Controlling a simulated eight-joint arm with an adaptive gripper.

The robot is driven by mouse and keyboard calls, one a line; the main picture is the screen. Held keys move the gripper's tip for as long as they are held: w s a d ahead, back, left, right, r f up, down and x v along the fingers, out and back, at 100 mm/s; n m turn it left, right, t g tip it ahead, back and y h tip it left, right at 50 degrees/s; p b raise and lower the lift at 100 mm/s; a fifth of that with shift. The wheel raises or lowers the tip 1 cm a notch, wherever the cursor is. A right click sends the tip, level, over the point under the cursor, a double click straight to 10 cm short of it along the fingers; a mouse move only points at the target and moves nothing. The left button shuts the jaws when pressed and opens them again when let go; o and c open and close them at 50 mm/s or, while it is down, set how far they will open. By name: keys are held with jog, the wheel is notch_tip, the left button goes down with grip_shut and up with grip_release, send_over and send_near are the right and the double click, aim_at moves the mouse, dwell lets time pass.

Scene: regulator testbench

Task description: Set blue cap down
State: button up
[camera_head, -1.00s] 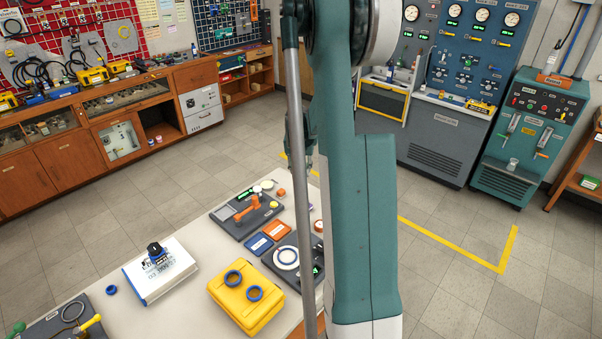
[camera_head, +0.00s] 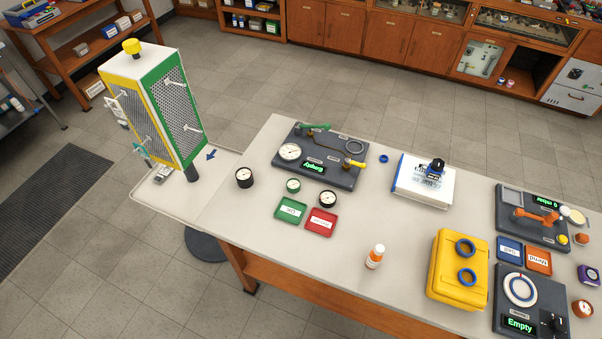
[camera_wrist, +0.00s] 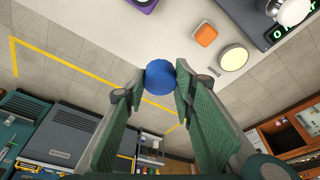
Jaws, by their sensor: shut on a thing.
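The blue cap (camera_wrist: 159,77) is round and shows between the fingertips of my gripper (camera_wrist: 160,84) in the wrist view. The green fingers are shut on it, touching both sides. The cap is off the table top, near its edge, with floor behind it. My arm and the held cap are not in the head view.
The long table (camera_head: 340,215) has bare room around the white and orange bottle (camera_head: 375,257). Nearby are a yellow case (camera_head: 446,285), blue tray (camera_head: 509,249) and orange tray (camera_head: 538,260). An orange block (camera_wrist: 205,34) and pale disc (camera_wrist: 233,58) lie near the table edge.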

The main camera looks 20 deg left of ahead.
jog(key=w+a+n+y, duration=0.15)
jog(key=w+a, duration=0.45)
jog(key=a, duration=0.8)
jog(key=w+a+n+t+b, duration=0.1)
jog(key=w+a+n, duration=0.35)
jog(key=a, duration=1.05)
jog(key=w+a+n, duration=0.1)
jog(key=w+a, duration=0.6)
jog(key=a, duration=0.7)
jog(key=s+a+n, duration=0.1)
jog(key=a, duration=0.9)
jog(key=a+n+y, duration=0.1)
jog(key=a+n, duration=0.1)
jog(key=a, duration=0.8)
jog(key=s+a+n+b, duration=0.1)
jog(key=a+n, duration=0.1)
jog(key=a, duration=0.8)
jog(key=shift+s+a+r, duration=0.1)
jog(key=shift+s+a, duration=0.2)
jog(key=s+a+n, duration=0.2)
jog(key=s+a, duration=0.6)
jog(key=a, duration=0.5)
jog(key=s+a+n+y+b, duration=0.1)
jog(key=s+a+n, duration=0.2)
jog(key=s+a, duration=0.5)
jog(key=s+a+n+y, duration=0.1)
jog(key=s+a+n, duration=0.2)
jog(key=s+a, duration=0.6)
jog(key=a, duration=0.9)
jog(key=shift+a, duration=0.3)
